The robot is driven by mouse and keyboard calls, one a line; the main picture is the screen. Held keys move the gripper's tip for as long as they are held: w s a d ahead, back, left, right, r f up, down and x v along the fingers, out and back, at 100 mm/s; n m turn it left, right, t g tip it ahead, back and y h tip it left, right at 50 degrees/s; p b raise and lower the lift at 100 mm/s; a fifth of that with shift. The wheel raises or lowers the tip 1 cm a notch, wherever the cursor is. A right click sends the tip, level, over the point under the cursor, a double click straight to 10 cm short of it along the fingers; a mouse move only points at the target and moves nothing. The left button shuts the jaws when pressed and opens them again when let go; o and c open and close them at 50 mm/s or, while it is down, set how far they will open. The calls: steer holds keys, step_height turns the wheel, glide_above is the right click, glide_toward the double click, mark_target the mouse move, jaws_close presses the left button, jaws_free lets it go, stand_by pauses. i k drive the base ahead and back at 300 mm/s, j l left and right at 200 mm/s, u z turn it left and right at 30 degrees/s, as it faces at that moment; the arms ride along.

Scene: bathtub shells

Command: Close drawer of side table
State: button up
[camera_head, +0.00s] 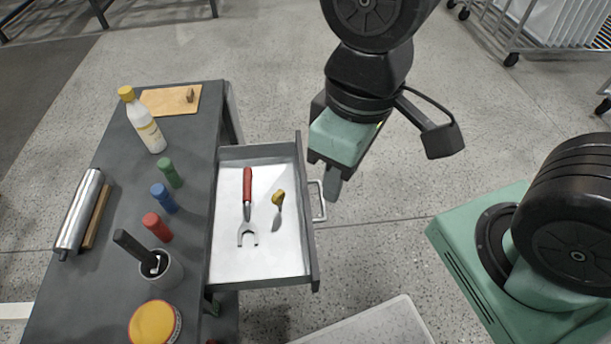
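The side table (118,215) is dark grey and stands on the left. Its drawer (312,262) is pulled out to the right, with a pale inside and a metal handle (320,201) on its front. A red-handled fork-shaped tool (247,188) and a small yellow-handled tool (278,205) lie in the drawer. My gripper (332,185) hangs just right of the drawer front, near the upper end of the handle in the picture. Its fingers point down and are seen nearly edge-on, so I cannot tell whether they are apart or whether they touch the handle.
On the tabletop are a bottle (144,125), a wooden board (170,101), a metal roll (79,214), green, blue and red small containers (157,226), a cup (160,272) and a yellow-lidded tin (155,325). A pale box (375,326) lies at the bottom.

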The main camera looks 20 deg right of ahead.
mark_target(285, 254)
steer(key=k+l+u, duration=0.25)
steer(key=k+l, duration=0.15)
steer(key=k+l+u, duration=0.25)
steer(key=i+j+u, duration=0.1)
steer(key=j, duration=0.15)
steer(key=i+j, duration=0.1)
steer(key=j, duration=0.15)
steer(key=u, duration=0.05)
